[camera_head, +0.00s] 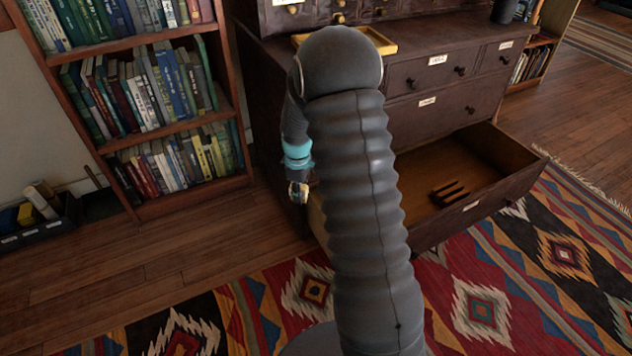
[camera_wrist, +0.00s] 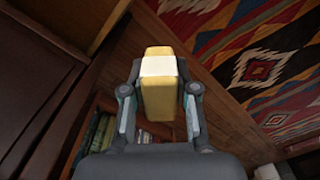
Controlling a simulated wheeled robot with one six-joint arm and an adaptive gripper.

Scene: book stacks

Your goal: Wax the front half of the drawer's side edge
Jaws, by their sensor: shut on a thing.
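My gripper (camera_wrist: 160,92) is shut on a yellow wax block (camera_wrist: 158,98) with a pale band around it, seen in the wrist view. In the head view my gripper (camera_head: 299,193) points down at the left side of the open drawer (camera_head: 478,208), and only a bit of the block shows. The drawer is pulled out of the dark cabinet. A light strip of its near side (camera_head: 317,217) shows beside my arm, which hides most of that side. I cannot tell whether the block touches the side edge.
A dark slotted piece (camera_head: 449,194) lies in the drawer. A yellow tray (camera_head: 384,45) sits on the cabinet (camera_head: 440,75). A bookshelf (camera_head: 160,125) stands at the left, with bare floor (camera_head: 190,250) before it. A patterned rug (camera_head: 490,305) lies in front.

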